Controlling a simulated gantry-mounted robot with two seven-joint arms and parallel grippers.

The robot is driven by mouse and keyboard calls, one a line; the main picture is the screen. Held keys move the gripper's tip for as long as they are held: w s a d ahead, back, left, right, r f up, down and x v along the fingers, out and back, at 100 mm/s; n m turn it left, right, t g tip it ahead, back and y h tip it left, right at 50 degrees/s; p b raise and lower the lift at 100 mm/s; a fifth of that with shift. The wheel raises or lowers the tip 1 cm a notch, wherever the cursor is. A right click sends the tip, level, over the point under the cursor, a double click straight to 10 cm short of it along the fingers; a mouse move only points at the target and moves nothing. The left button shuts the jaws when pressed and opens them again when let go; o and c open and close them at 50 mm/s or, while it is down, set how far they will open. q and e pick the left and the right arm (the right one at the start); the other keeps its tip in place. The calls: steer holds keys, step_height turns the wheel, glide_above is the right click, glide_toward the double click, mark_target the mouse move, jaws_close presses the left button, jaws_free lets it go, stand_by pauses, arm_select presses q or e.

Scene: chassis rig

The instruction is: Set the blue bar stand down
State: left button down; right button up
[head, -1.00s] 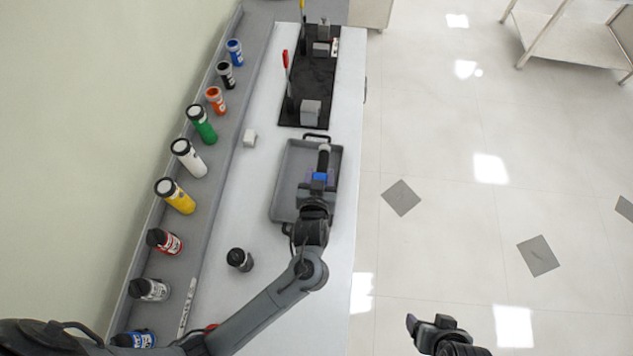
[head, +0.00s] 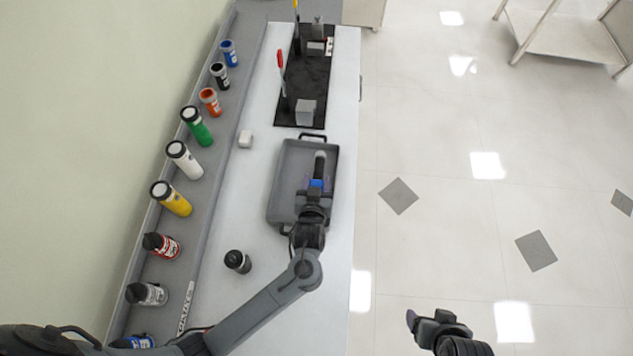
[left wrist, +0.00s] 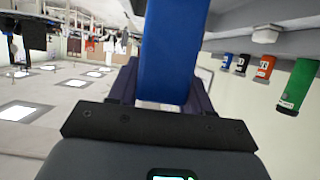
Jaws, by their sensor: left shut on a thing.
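The blue bar stand (head: 316,184) shows as a small blue patch at my left gripper, with a grey rounded part (head: 320,163) just beyond it. My left gripper (head: 315,190) is shut on the stand, over the right part of the grey tray (head: 283,205). In the left wrist view the blue bar (left wrist: 172,50) stands between the dark fingers. The stand's lower end is hidden, so I cannot tell if it touches the tray. My right gripper (head: 427,320) is over the floor at the bottom, and its jaw state is unclear.
A black mat (head: 316,80) with red-handled and yellow-handled fixtures lies beyond the tray. Several coloured bottles line the shelf. Bench left of the tray is mostly clear.

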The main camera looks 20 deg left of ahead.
arm_select(q)
steer(key=shift+c, duration=2.4)
jaws_free()
steer(key=shift+f, duration=0.1)
steer(key=shift+r, duration=0.2)
steer(key=v, duration=1.2)
steer(key=s+a+m+g+h, duration=0.4)
steer(key=s+a+g, duration=0.5)
steer(key=s, duration=0.4)
steer(key=shift+s+a+r+m, duration=0.25)
steer(key=shift+a+m, duration=0.35)
steer(key=shift+a, duration=0.2)
